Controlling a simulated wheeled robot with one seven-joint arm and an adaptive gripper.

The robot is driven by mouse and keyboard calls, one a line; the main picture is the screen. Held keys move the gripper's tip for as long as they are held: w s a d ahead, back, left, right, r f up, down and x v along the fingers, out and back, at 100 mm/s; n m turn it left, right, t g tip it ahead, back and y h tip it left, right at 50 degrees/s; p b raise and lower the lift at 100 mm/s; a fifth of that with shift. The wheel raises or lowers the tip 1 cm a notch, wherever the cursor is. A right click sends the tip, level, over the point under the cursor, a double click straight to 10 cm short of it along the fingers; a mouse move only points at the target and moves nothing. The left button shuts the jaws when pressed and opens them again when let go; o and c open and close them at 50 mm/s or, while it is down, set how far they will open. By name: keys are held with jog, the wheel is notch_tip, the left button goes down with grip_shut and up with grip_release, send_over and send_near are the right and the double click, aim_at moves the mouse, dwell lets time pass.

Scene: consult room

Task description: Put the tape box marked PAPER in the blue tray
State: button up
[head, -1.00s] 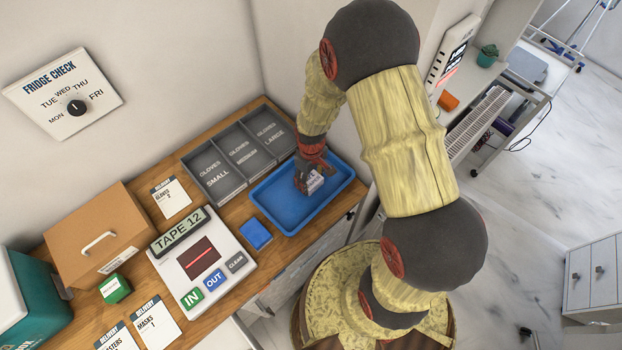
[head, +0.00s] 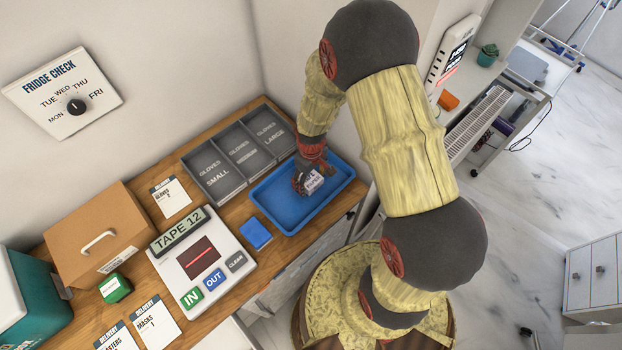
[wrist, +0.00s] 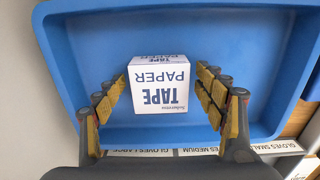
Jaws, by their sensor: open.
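The white tape box marked PAPER (wrist: 160,88) is in the blue tray (wrist: 90,30), between my gripper's two fingers, in the wrist view. My gripper (wrist: 161,95) is open, with a visible gap between the box and each finger. In the head view the box (head: 314,182) shows in the blue tray (head: 283,222), with my gripper (head: 306,181) around it from above. Whether the box rests fully on the tray floor is hard to tell.
A grey glove organiser (head: 213,172) stands beside the tray. A small blue box (head: 255,233) lies by its front left edge. A scanner marked TAPE 12 (head: 215,285), a green box (head: 115,288) and a brown box (head: 95,240) are further left.

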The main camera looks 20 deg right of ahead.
notch_tip(320, 180, up, 12)
notch_tip(320, 180, up, 17)
jog(key=m+t, duration=0.2)
jog(key=t, duration=0.1)
send_over(311, 180)
jog(key=s+a, duration=0.1)
jog(key=s, duration=0.2)
jog(key=s+a+r+m+t, duration=0.1)
jog(key=s+r+m+t, duration=0.1)
jog(key=s+r, duration=0.9)
jog(key=shift+s+a+r+t+p, duration=0.3)
jog(key=shift+s+r, duration=0.1)
jog(key=shift+s, duration=0.15)
jog(key=shift+f, duration=0.1)
notch_tip(311, 180, down, 14)
jog(key=b, duration=1.3)
jog(key=shift+r+b, duration=0.2)
jog(key=shift+b, duration=0.2)
